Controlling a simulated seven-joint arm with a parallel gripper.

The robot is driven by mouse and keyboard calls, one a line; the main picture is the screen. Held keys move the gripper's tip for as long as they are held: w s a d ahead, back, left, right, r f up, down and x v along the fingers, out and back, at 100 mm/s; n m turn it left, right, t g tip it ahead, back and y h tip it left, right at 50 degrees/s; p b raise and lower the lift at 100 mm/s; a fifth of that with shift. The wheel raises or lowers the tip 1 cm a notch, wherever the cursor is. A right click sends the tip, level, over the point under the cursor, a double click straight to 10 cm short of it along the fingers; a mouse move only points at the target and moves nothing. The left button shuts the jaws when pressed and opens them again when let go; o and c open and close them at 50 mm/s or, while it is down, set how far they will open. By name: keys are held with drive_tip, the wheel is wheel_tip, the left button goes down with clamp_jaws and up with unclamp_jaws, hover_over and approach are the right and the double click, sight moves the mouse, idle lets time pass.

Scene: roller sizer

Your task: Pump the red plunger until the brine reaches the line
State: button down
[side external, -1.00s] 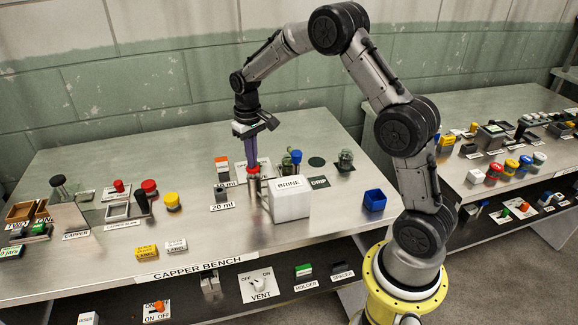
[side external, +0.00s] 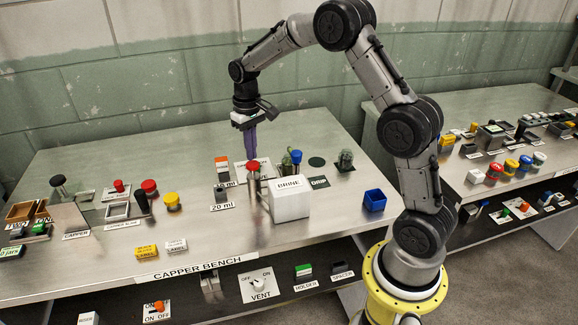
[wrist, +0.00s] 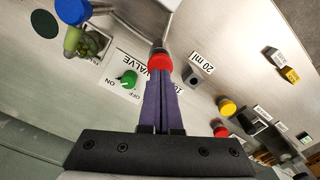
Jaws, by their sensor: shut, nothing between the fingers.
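The red plunger (side external: 253,165) stands upright on a metal post beside the white box labelled BRINE (side external: 290,203). Its red top also shows in the wrist view (wrist: 160,60). My gripper (side external: 249,157) is shut and empty, its purple fingers pointing down just above the red top. In the wrist view the fingertips (wrist: 159,74) overlap the near edge of the red top; I cannot tell whether they touch it. A clear jar with green contents (wrist: 92,43) sits near a blue-topped green item (wrist: 72,14). I cannot make out a brine level or fill line.
A green valve knob (wrist: 130,77) sits on an ON/OFF plate close to the fingers. An orange-and-white block (side external: 222,163) and the 20 ml block (side external: 221,193) stand left of the plunger. A blue open box (side external: 374,200) is at right.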

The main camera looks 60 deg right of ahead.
drive_tip(key=shift+r, duration=0.1)
drive_tip(key=shift+r, duration=2.4)
drive_tip(key=s+a+r+n+t, duration=0.1)
drive_tip(key=s+a+r+t, duration=0.1)
drive_tip(key=s+a+r, duration=0.35)
drive_tip(key=s+a+r+n+t, duration=0.1)
drive_tip(key=s+a+r+t, duration=0.15)
drive_tip(key=s+r, duration=0.55)
drive_tip(key=s+a+f, duration=0.2)
drive_tip(key=s, duration=0.5)
drive_tip(key=s+a+f+n+t, duration=0.1)
drive_tip(key=s+a+f, duration=0.1)
drive_tip(key=s, duration=0.6)
drive_tip(key=shift+s+f, duration=0.2)
drive_tip(key=shift+f, duration=0.4)
